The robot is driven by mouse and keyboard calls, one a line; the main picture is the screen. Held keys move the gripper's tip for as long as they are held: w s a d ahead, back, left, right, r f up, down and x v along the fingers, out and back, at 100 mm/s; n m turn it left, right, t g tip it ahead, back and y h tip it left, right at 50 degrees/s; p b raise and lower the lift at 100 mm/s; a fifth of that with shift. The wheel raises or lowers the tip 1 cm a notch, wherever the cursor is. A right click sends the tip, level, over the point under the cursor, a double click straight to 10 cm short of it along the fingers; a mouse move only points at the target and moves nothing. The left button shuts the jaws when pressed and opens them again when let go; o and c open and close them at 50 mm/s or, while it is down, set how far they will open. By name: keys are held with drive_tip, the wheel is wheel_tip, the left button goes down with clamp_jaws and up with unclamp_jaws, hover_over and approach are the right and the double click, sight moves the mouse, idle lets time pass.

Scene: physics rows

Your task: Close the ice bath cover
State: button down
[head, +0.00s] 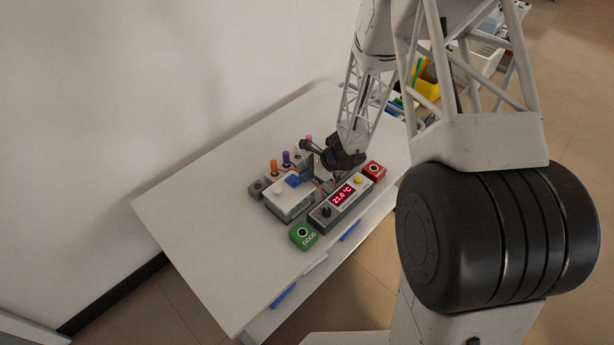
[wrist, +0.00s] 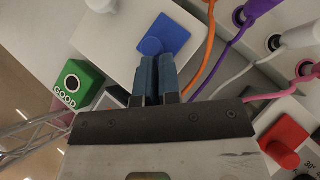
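A pale box (head: 291,206), apparently the ice bath, stands on the white table with a white top. A white knob (head: 277,188) and a blue square patch (head: 292,181) show on that top.
A control box with a red 21.0 °C display (head: 343,195) stands in front, between a green GOOD button box (head: 303,236) and a red button box (head: 374,170). Orange, purple, white and pink cabled plugs stand behind, including an orange cable (wrist: 206,50). The table's left part (head: 200,215) is clear.

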drive_tip(key=shift+a, duration=0.1)
drive_tip(key=d+f+v, duration=0.2)
drive_tip(key=v, duration=1.1)
drive_tip(key=shift+r, duration=0.15)
idle(0.5)
